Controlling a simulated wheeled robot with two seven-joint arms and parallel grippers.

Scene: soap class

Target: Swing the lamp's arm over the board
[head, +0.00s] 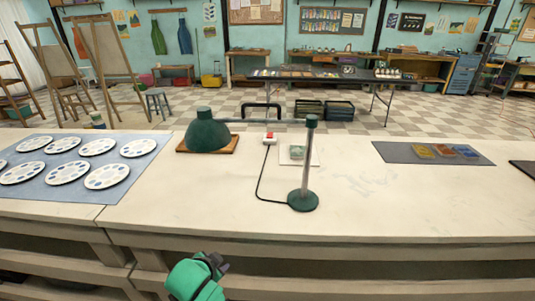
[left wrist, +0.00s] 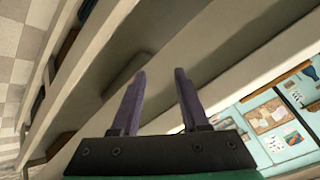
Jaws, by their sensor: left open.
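The lamp stands on the white table, with a round green base (head: 303,200), a grey upright post (head: 307,165) and a grey arm (head: 262,121) reaching left from its top. Its green dome shade (head: 207,134) hangs at the arm's left end, in front of or above a brown wooden board (head: 234,144); the gap between them cannot be judged. A white square board (head: 300,161) with a small pale green block (head: 297,152) lies behind the post. My left gripper (head: 217,262) is low before the table's front edge, apart from the lamp. In the left wrist view its purple fingers (left wrist: 161,75) are apart and empty.
A red switch (head: 270,138) on a black cord lies between shade and post. Several white palettes (head: 68,173) lie on a blue-grey mat at left. A dark mat (head: 395,153) with coloured blocks lies at right. The table's front middle is clear.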

